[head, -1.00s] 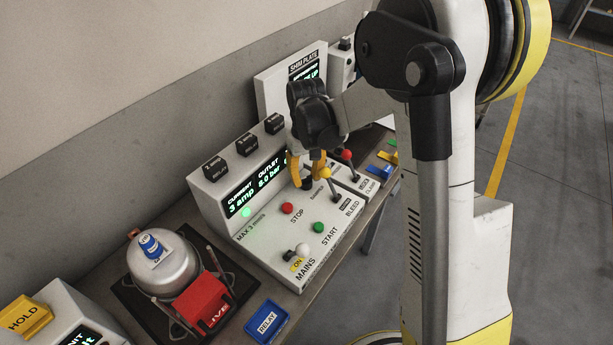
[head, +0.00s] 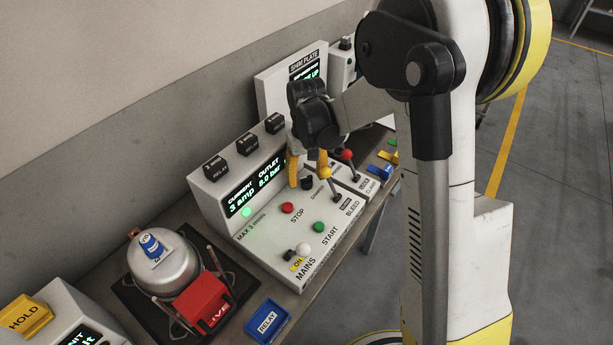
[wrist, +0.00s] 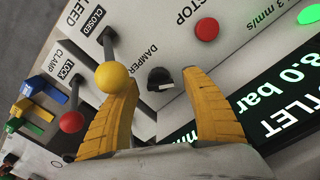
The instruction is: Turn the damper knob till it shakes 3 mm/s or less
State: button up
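The black damper knob (wrist: 160,79) sits on the white sloping panel beside the word DAMPER, its white mark toward the lower right. It also shows in the head view (head: 307,183), partly hidden. My gripper (head: 308,180) is over the panel with its yellow fingers spread. In the wrist view the fingertips (wrist: 157,80) stand on either side of the knob, with gaps between. The display (head: 256,186) reads current 3 amp and outlet 8.0 bar; any shake reading is hidden behind my gripper. A green lamp (head: 246,212) is lit by the label MAX 3 mm/s.
The yellow-balled bleed lever (wrist: 112,76) stands close to the left finger in the wrist view. A red-balled lock lever (wrist: 72,121) is beyond it. Red stop (head: 288,208) and green start (head: 319,227) buttons and the mains lever (head: 302,249) are on the same panel.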

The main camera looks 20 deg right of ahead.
aim_at(307, 178)
notch_tip(307, 178, up, 12)
dwell(0.5)
dwell(0.3)
